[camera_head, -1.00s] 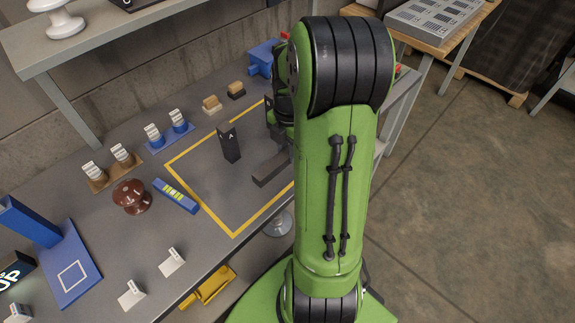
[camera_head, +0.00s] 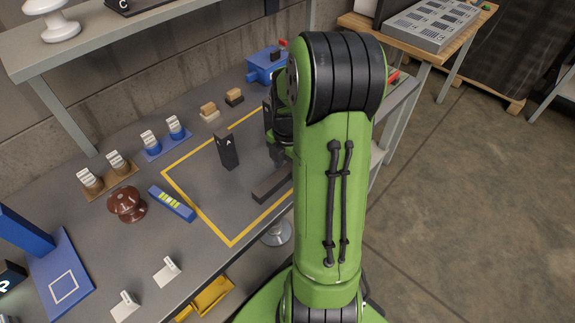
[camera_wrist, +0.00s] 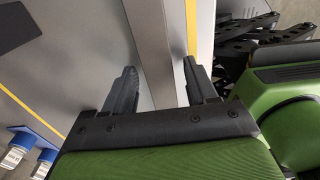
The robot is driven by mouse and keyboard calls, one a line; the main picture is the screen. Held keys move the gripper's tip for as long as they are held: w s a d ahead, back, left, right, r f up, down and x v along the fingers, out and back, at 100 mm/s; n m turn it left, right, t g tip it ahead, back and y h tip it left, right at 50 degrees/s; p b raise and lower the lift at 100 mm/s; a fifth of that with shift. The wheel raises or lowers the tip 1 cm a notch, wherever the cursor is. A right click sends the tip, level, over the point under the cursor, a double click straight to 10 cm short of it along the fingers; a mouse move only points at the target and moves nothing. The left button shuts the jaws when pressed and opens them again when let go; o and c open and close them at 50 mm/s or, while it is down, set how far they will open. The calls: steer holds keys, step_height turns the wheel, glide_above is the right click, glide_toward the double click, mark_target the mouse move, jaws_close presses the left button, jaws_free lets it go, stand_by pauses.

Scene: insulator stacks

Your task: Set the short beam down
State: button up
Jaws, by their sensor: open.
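A dark bar (camera_head: 268,186) lies flat inside the yellow-outlined area of the bench; its right end meets my arm's outline. I cannot tell whether it is the short beam. A dark upright block marked A (camera_head: 227,151) stands left of it. My gripper is mostly hidden behind my green arm in the head view. In the wrist view my gripper (camera_wrist: 160,72) is open, its two dark fingers apart. A dark shape (camera_wrist: 28,22) lies at upper left.
The yellow outline (camera_head: 200,207) marks a mostly clear area. Around it stand a blue bar (camera_head: 172,203), a brown insulator (camera_head: 127,204), blue-based pieces (camera_head: 165,138) and a blue vise-like block (camera_head: 263,66). A shelf (camera_head: 130,22) overhangs the back.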

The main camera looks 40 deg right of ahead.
mark_target(288, 168)
step_height(288, 168, up, 13)
steer(key=p, duration=0.5)
steer(key=s+a+r+m+t+h, duration=0.1)
steer(key=s+a+r+m, duration=0.1)
steer(key=a+r+m, duration=0.3)
steer(key=s+a+r+m+t, duration=0.1)
steer(key=a+r+m+t, duration=0.15)
steer(key=a, duration=0.45)
steer(key=s+a+m+t, duration=0.2)
steer(key=s+a+m, duration=0.6)
steer(key=m, duration=0.3)
steer(key=shift+y, duration=0.4)
step_height(288, 168, up, 8)
steer(key=p, duration=0.7)
